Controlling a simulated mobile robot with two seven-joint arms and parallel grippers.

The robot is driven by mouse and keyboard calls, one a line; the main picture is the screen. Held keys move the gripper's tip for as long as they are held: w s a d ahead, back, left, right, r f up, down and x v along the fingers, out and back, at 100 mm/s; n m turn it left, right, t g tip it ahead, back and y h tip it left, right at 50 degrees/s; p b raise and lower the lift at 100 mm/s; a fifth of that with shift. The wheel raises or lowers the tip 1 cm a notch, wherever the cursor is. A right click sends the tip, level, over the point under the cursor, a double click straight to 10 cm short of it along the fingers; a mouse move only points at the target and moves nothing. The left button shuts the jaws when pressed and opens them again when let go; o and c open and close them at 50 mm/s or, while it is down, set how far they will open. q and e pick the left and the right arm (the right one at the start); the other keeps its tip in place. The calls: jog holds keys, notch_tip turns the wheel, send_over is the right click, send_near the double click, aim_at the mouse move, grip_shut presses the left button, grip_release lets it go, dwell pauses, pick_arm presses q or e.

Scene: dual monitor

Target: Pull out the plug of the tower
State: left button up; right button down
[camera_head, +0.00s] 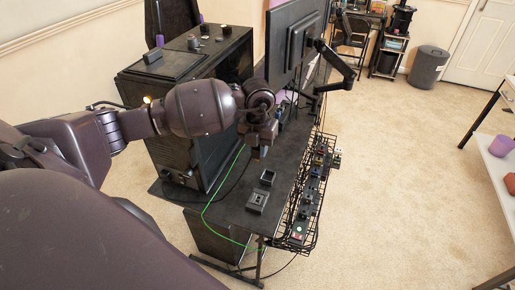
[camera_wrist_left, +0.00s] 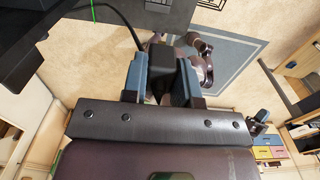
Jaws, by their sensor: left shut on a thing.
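The tower (camera_head: 180,125) is a large black case standing on the black desk (camera_head: 232,205). My left gripper (camera_head: 262,150) is beside its right side, over the desk and pointing down. In the left wrist view my left gripper (camera_wrist_left: 162,82) is shut on a black plug (camera_wrist_left: 160,62), held between its two blue-grey fingers. A black cable (camera_wrist_left: 122,18) runs from near the plug up and to the left. In the head view the plug is too small and too covered by the gripper to make out. Whether it touches a socket cannot be told. My right gripper is not in view.
A monitor (camera_head: 290,45) on an arm stands behind my left gripper. Two small black boxes (camera_head: 257,200) lie on the desk. A green cable (camera_head: 207,205) hangs over its front edge. A wire rack (camera_head: 308,205) with several adapters runs along the right edge. Open carpet lies to the right.

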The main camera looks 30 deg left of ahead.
pick_arm(q)
jog(key=shift+r+p, duration=0.5)
jog(key=shift+r, duration=0.4)
jog(key=shift+r+p, duration=0.3)
jog(key=shift+r, duration=0.4)
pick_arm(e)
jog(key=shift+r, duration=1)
